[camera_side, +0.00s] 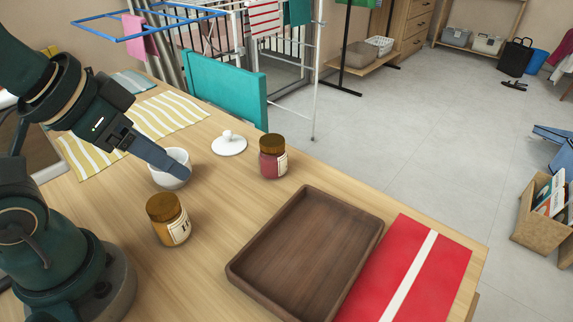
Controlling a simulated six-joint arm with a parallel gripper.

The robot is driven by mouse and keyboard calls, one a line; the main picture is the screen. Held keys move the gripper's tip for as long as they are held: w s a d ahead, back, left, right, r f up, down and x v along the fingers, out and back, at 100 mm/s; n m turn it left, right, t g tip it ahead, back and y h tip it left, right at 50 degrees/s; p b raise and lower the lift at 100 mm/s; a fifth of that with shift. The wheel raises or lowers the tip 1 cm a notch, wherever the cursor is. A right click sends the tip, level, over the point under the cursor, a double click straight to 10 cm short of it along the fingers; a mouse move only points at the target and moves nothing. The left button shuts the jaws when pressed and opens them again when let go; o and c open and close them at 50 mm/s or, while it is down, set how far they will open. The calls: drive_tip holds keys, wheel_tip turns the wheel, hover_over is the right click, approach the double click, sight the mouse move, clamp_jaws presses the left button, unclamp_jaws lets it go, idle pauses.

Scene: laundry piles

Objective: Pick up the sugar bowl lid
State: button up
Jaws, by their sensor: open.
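The sugar bowl lid (229,144) is a white disc with a round knob, lying flat on the wooden table, knob up. The white sugar bowl (170,177) stands uncovered to its lower left. My gripper (187,172) comes down from the left, with its fingers reaching over the bowl and their tips at or inside its right side. From this angle I cannot tell whether the fingers touch the bowl. The gripper is open and apart from the lid, to its lower left. The gap between the fingers is hidden in this view.
A red jam jar (272,160) stands right of the lid, and an amber jar (168,221) stands in front of the bowl. A brown wooden tray (235,270) and a red cloth with a white stripe (440,262) lie at the right. A yellow striped cloth (135,128) lies behind the bowl.

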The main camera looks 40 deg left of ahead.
drive_tip(key=w+r+t, duration=0.1)
drive_tip(key=w+r, duration=0.2)
drive_tip(key=w, duration=0.2)
drive_tip(key=n+g+y, duration=0.1)
drive_tip(key=n+y, duration=0.1)
drive_tip(key=n, duration=0.1)
hover_over(226, 134)
drive_tip(key=s+d, duration=0.1)
drive_tip(key=d, duration=0.3)
wheel_tip(226, 134, down, 7)
drive_tip(key=shift+n+g+h, duration=0.3)
drive_tip(key=shift+n+g, duration=0.1)
drive_tip(key=shift+g, duration=0.5)
drive_tip(key=a+f, duration=0.1)
drive_tip(key=f, duration=0.1)
drive_tip(key=a+f, duration=0.1)
drive_tip(key=f, duration=0.1)
drive_tip(key=a+f, duration=0.1)
drive_tip(key=f, duration=0.2)
drive_tip(key=shift+s+a, duration=0.15)
drive_tip(key=shift+s, duration=0.25)
drive_tip(key=shift+a+f, duration=0.15)
drive_tip(key=shift+f, duration=0.15)
drive_tip(key=shift+x, duration=2.25)
